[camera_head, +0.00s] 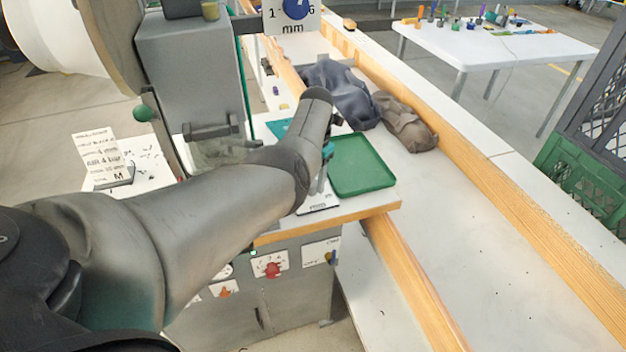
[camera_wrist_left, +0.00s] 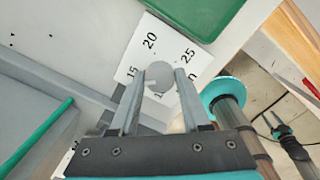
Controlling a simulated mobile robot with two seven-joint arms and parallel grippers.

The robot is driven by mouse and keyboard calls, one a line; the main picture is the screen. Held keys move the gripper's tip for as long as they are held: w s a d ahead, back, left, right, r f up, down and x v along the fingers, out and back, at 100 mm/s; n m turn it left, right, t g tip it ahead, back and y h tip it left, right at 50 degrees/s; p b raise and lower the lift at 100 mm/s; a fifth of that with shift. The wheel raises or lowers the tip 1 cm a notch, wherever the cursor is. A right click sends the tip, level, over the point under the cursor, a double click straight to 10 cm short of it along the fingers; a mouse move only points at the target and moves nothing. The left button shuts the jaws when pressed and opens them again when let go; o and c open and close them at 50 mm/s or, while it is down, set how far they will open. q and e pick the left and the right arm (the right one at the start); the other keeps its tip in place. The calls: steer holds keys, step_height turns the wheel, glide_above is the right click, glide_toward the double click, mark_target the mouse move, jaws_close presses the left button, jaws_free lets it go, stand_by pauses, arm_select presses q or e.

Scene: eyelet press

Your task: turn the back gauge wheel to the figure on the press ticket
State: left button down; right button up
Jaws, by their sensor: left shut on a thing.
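My left gripper (camera_wrist_left: 158,82) is shut on a small grey round wheel (camera_wrist_left: 160,80) in the left wrist view. The wheel sits on a white dial plate (camera_wrist_left: 138,55) with the figures 15, 20 and 25 readable; other figures are partly covered by the fingers. In the head view the plate (camera_head: 318,203) shows at the front of the bench beside the green tray, and my left forearm hides the wheel and most of the gripper. I cannot tell which figure the wheel points to. A paper ticket (camera_head: 98,148) stands at the left; its small print is hard to read.
A green tray (camera_head: 362,165) lies right of the plate, with dark cloths (camera_head: 345,90) behind it. The grey press (camera_head: 190,80) rises left of my forearm. A second dial (camera_head: 290,20) marked mm has a blue knob. Red and orange controls (camera_head: 272,270) are on the cabinet front.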

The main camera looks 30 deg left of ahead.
stand_by(0.4)
arm_select(q)
steer(key=shift+c, duration=1.8)
jaws_free()
steer(key=shift+r, duration=0.1)
step_height(320, 180, up, 7)
steer(key=shift+d+r+p, duration=0.15)
steer(key=shift+r+p, duration=0.05)
steer(key=shift+p, duration=1)
